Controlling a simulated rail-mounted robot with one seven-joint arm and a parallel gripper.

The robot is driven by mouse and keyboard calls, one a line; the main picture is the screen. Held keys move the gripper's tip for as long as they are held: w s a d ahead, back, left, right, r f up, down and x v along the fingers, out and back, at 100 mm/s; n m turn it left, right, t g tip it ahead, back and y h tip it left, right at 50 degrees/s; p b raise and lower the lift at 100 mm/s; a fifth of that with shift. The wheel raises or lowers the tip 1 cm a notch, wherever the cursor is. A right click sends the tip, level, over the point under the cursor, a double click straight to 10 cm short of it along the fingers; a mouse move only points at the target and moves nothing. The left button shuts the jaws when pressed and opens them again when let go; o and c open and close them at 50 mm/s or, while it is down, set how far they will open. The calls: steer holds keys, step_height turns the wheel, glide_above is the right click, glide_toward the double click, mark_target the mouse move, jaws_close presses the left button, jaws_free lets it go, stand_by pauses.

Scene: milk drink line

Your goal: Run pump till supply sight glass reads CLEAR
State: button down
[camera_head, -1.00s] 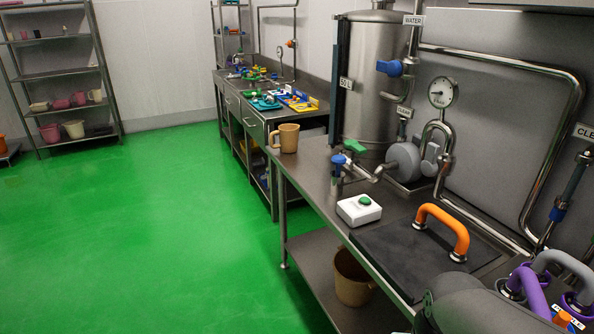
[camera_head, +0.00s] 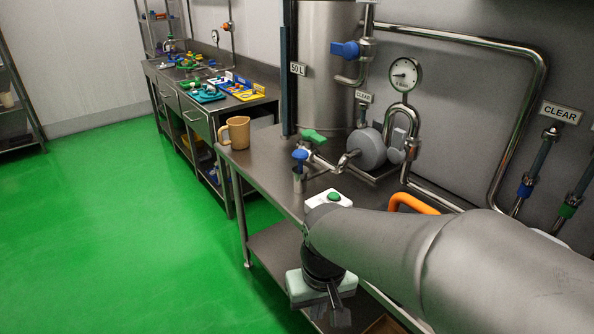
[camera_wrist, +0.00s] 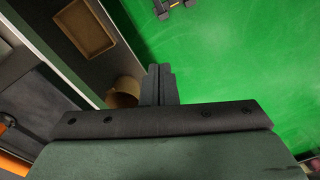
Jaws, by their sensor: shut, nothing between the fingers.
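My gripper (camera_head: 338,312) is shut and empty, pointing down beyond the near edge of the steel table. Its closed fingers (camera_wrist: 160,82) also show in the wrist view. A white button box (camera_head: 318,198) with a green button (camera_head: 334,197) sits on the table, partly hidden behind my wrist. The grey pump (camera_head: 365,150) stands behind it, by the steel tank (camera_head: 326,70). A round gauge (camera_head: 405,75) rises above the pump. A small sign (camera_head: 363,97) near the pump reads CLEAR, and a larger sign (camera_head: 563,112) on the wall at right also reads CLEAR.
A tan jug (camera_head: 235,133) stands at the table's far left corner. Blue (camera_head: 300,155) and green (camera_head: 313,136) valve handles stand near the pump. An orange handle (camera_head: 412,203) is partly behind my arm. Green floor is open at left.

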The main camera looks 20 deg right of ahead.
steer(key=w+d+m+p, duration=0.2)
steer(key=w+d, duration=0.2)
steer(key=w, duration=0.6)
step_height(320, 180, up, 7)
steer(key=t+h+p, duration=0.4)
steer(key=h, duration=0.4)
glide_above(332, 197)
steer(key=shift+w, duration=0.1)
steer(key=shift+f+b, duration=2.85)
steer(key=shift+f, duration=1.55)
steer(key=shift+f, duration=0.1)
steer(key=shift+f+b, duration=0.3)
steer(key=shift+b, duration=0.05)
